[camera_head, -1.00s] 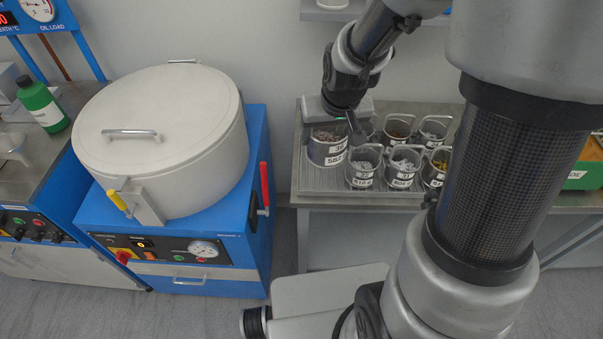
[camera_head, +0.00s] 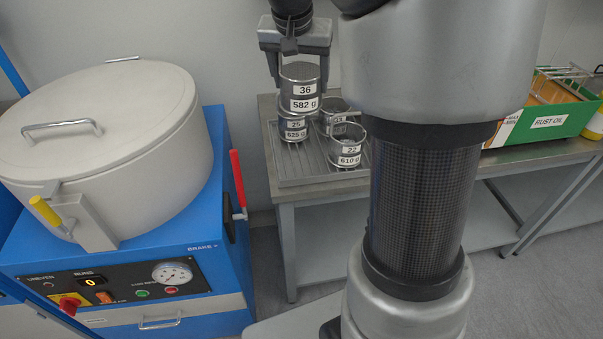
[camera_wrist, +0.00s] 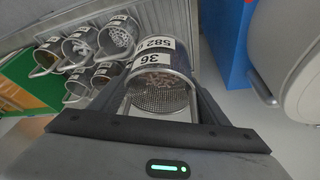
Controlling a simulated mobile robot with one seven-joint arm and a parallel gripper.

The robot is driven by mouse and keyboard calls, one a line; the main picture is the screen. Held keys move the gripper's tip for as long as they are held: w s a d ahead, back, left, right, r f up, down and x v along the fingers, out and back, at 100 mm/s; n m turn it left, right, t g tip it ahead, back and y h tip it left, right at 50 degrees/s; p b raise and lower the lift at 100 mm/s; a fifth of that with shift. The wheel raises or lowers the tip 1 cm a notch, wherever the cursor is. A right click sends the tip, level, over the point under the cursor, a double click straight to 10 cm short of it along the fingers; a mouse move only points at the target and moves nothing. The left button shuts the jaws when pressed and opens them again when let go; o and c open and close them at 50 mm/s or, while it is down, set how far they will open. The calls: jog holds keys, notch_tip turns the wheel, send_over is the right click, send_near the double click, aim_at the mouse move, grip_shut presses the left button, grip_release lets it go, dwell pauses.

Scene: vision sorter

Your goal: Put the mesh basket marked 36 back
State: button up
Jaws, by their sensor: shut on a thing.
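The mesh basket marked 36 (camera_head: 301,88), also labelled 582 g, is upright in the head view, above the left part of the ribbed grey tray (camera_head: 310,180). My gripper (camera_head: 297,66) is shut on it from above. In the head view it overlaps the top of basket 25 (camera_head: 293,128); I cannot tell the gap between them. The wrist view shows basket 36 (camera_wrist: 158,78) between the fingers of my gripper (camera_wrist: 160,108), with small pale parts inside its mesh.
Basket 22 (camera_head: 349,158) and another basket (camera_head: 333,118) stand on the tray; the wrist view shows several filled baskets beside basket 36. My arm hides the tray's right side. A white drum (camera_head: 105,135) with a red lever (camera_head: 237,178) stands left. A green rust oil crate (camera_head: 548,124) is right.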

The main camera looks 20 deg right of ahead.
notch_tip(320, 180, down, 18)
jog(key=b, duration=0.4)
jog(key=shift+r, duration=0.15)
jog(key=shift+b, duration=0.3)
jog(key=o, duration=1.7)
jog(key=shift+f, duration=0.2)
